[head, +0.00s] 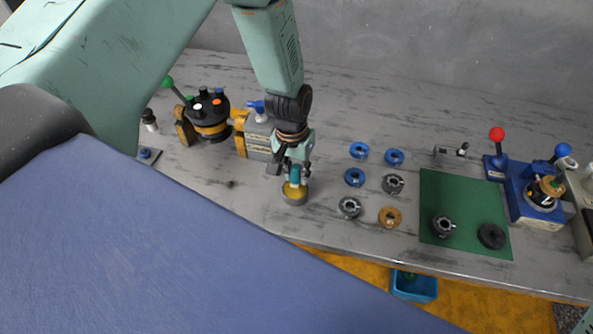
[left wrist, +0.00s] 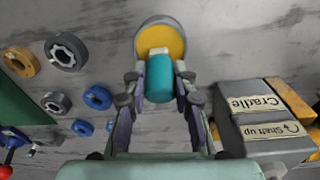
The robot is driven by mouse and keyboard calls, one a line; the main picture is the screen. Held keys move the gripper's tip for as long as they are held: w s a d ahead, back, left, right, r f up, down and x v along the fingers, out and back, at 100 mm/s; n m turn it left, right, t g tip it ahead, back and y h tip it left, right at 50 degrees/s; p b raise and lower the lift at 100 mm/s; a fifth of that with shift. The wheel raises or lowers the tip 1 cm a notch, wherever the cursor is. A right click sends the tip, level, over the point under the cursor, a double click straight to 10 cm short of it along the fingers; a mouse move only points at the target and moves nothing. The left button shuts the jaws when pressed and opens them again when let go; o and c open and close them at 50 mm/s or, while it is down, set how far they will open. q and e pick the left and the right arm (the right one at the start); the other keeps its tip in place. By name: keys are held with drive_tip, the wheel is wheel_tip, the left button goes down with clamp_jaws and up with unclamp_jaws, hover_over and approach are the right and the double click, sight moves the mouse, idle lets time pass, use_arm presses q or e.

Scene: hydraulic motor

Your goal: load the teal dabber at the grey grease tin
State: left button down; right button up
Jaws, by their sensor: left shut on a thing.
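My left gripper (head: 296,178) is shut on the teal dabber (head: 294,173) and holds it above the front part of the bench. In the left wrist view the teal dabber (left wrist: 159,80) sits between the two fingers of the left gripper (left wrist: 160,88), its pale tip pointing at the tin. The grey grease tin (head: 294,198) stands on the bench directly below the dabber. In the left wrist view its grey rim (left wrist: 147,23) surrounds yellow grease, and the pale tip overlaps the grease. I cannot tell whether the tip touches it.
Several blue, grey and tan rings lie right of the tin, near a green mat (head: 463,192). A block labelled Cradle (left wrist: 258,105) stands close to the gripper. A blue fixture (head: 515,190) is at the far right. A blue bin (head: 414,287) sits below the bench edge.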

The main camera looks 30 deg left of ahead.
sight(298, 167)
use_arm(q)
drive_tip(key=shift+f+b, duration=0.4)
drive_tip(key=shift+f, duration=0.15)
idle(0.7)
drive_tip(key=shift+s, duration=0.1)
idle(0.8)
drive_tip(key=shift+r+p, duration=0.9)
drive_tip(key=shift+p, duration=0.1)
drive_tip(key=shift+r+p, duration=2.25)
drive_tip(key=shift+r, duration=0.4)
drive_tip(key=shift+f, duration=0.15)
